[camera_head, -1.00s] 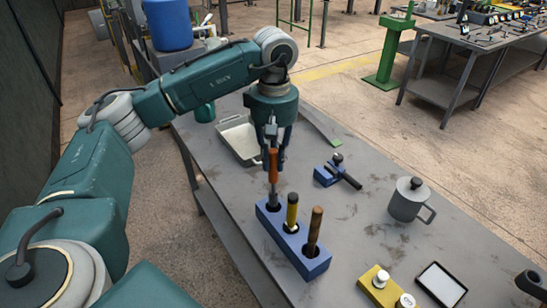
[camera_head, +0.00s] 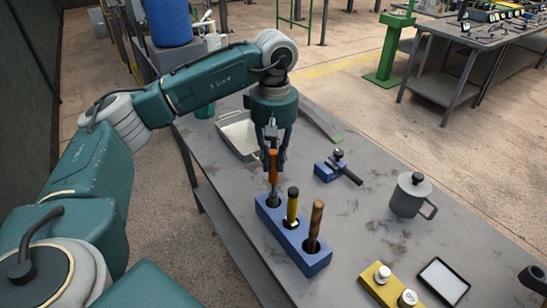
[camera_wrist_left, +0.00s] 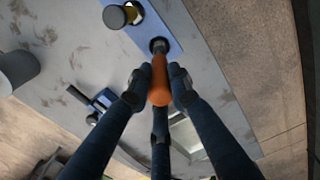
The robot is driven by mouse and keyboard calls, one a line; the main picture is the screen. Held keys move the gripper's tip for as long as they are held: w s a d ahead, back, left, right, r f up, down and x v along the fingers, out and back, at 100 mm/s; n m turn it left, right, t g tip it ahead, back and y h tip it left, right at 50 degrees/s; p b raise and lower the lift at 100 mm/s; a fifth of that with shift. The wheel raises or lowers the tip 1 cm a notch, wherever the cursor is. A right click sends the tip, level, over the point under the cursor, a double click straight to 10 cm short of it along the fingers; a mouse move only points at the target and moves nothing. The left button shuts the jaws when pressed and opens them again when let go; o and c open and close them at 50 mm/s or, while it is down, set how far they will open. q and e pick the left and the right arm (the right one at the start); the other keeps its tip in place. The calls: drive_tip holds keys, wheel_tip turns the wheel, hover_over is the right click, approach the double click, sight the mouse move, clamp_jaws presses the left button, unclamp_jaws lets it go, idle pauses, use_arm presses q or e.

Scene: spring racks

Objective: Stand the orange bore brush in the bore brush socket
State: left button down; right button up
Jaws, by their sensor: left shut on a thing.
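The orange bore brush (camera_head: 273,165) stands about upright over the far-left socket of the blue rack (camera_head: 292,234). Its lower end is at that socket's dark opening; how deep it sits I cannot tell. My left gripper (camera_head: 273,158) is shut on the orange handle from above. In the left wrist view the gripper (camera_wrist_left: 159,85) has its fingers around the orange handle (camera_wrist_left: 159,75), with the blue rack (camera_wrist_left: 168,38) beyond. A yellow-handled tool (camera_head: 292,205) stands in the middle socket and a brown-handled tool (camera_head: 315,222) in the near one.
A white tray (camera_head: 240,136) lies behind the gripper. A small blue fixture (camera_head: 335,167), a grey lidded mug (camera_head: 410,195), a yellow block (camera_head: 381,288) and a white-topped pad (camera_head: 442,283) stand to the right. The grey tabletop (camera_head: 350,225) is clear between them.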

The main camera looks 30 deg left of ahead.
sight(273, 171)
use_arm(q)
drive_tip(key=shift+f+b, duration=0.5)
drive_tip(key=shift+f, duration=0.55)
drive_tip(key=shift+f+b, duration=0.95)
drive_tip(key=shift+f, duration=0.25)
drive_tip(key=c, duration=1.5)
unclamp_jaws()
drive_tip(key=shift+r, duration=0.1)
wheel_tip(273, 171, up, 12)
drive_tip(key=shift+f, duration=0.1)
